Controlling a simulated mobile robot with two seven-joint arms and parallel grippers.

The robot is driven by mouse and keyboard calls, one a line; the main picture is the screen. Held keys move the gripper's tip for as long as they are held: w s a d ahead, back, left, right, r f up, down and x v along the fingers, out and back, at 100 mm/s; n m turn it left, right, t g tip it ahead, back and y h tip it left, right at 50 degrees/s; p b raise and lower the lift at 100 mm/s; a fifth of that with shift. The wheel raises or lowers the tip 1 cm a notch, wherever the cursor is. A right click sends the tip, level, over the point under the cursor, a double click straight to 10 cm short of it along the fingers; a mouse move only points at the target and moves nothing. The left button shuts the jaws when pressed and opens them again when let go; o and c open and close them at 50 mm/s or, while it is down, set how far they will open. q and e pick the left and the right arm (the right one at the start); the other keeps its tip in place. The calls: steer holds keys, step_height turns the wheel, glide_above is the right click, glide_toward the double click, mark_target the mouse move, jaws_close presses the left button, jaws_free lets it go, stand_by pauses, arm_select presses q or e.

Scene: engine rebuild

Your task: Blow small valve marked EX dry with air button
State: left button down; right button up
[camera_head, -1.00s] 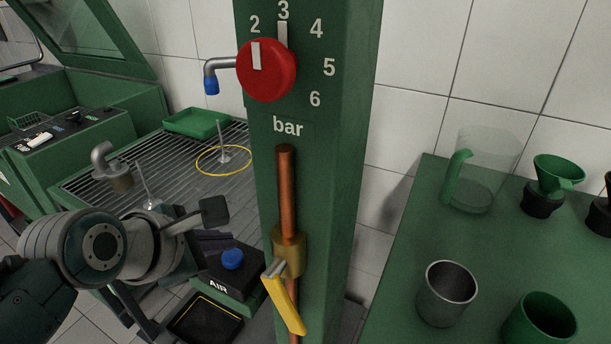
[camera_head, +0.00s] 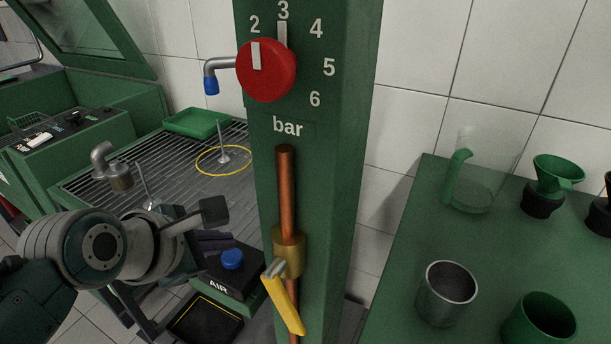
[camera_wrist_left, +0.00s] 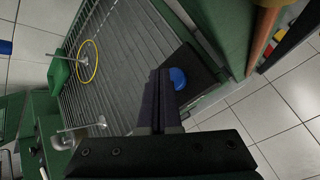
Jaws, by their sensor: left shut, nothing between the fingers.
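A small metal valve (camera_head: 223,156) stands stem up on the slatted grate (camera_head: 185,165), inside a yellow ring (camera_head: 197,166). A second similar valve (camera_head: 146,196) stands nearer, partly hidden by my left arm. I cannot read an EX mark on either. The blue air button (camera_head: 232,259) sits on a dark box lettered AIR; it also shows in the left wrist view (camera_wrist_left: 178,78). My left gripper (camera_wrist_left: 160,78) is shut and empty, its fingertips just beside the button; I cannot tell whether they touch. My right gripper is not in view.
A green post carries a red pressure knob (camera_head: 266,70) pointing near 2, a blue-tipped nozzle (camera_head: 211,86) and a yellow lever (camera_head: 285,303). A green tray (camera_head: 197,123) lies on the grate's far side. A metal cup (camera_head: 447,291) and a jug (camera_head: 480,180) stand on the right table.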

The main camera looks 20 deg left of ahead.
mark_target(225, 261)
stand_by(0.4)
arm_select(q)
steer(key=shift+f, duration=0.4)
steer(key=shift+f+b, duration=0.4)
steer(key=shift+f, duration=0.2)
stand_by(0.6)
steer(key=shift+r, duration=0.1)
steer(key=shift+r+p, duration=0.9)
steer(key=shift+p, duration=0.3)
step_height(225, 261, up, 5)
steer(key=p, duration=0.6)
steer(key=shift+r, duration=0.1)
stand_by(3.4)
